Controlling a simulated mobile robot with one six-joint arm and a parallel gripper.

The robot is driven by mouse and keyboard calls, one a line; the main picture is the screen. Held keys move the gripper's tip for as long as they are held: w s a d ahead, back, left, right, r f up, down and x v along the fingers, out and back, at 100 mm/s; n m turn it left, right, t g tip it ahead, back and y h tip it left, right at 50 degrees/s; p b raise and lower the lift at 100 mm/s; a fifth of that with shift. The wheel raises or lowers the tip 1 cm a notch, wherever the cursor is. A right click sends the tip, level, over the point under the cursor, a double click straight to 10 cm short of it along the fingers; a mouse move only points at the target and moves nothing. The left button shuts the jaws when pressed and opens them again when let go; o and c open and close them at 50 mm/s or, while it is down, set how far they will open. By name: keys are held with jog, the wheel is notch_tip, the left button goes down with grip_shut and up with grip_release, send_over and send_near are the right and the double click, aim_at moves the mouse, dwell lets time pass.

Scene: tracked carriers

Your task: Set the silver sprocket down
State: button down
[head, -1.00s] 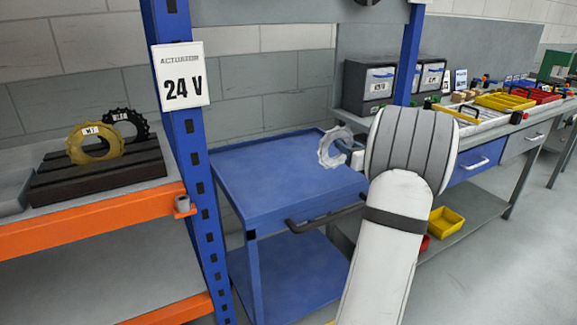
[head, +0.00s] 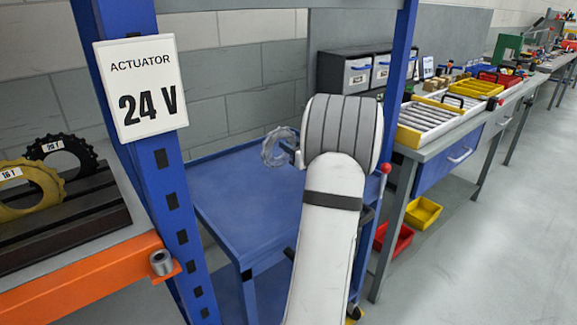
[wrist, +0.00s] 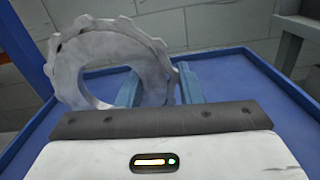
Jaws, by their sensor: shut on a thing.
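The silver sprocket (head: 274,148) is a toothed ring, seen in the head view just left of my arm's end. It stands upright over the blue cart top (head: 235,200). In the wrist view the sprocket (wrist: 108,62) fills the upper left, in front of my gripper (wrist: 158,88). My gripper's jaws are shut on the sprocket's lower right rim. In the head view my gripper is mostly hidden behind my wrist. I cannot tell whether the sprocket touches the cart top.
A blue post with a 24 V sign (head: 140,88) stands close on the left. Left of it, a gold sprocket (head: 30,188) and a black sprocket (head: 62,155) stand in a dark grooved block (head: 95,222). A workbench with trays (head: 430,122) is at right. The visible cart top is bare.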

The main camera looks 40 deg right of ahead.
jog(key=shift+s+d+f+b, duration=0.1)
jog(key=shift+f+b, duration=0.15)
jog(key=shift+f, duration=1.05)
jog(key=shift+s+d+f+b, duration=0.1)
jog(key=shift+f+b, duration=0.1)
jog(key=shift+f, duration=1.05)
jog(key=shift+f, duration=0.15)
jog(key=c, duration=1)
grip_release()
jog(key=shift+a, duration=0.1)
jog(key=shift+s, duration=0.15)
jog(key=s, duration=0.7)
jog(key=shift+s+a+p, duration=0.1)
jog(key=shift+a+p, duration=0.3)
jog(key=shift+r, duration=0.2)
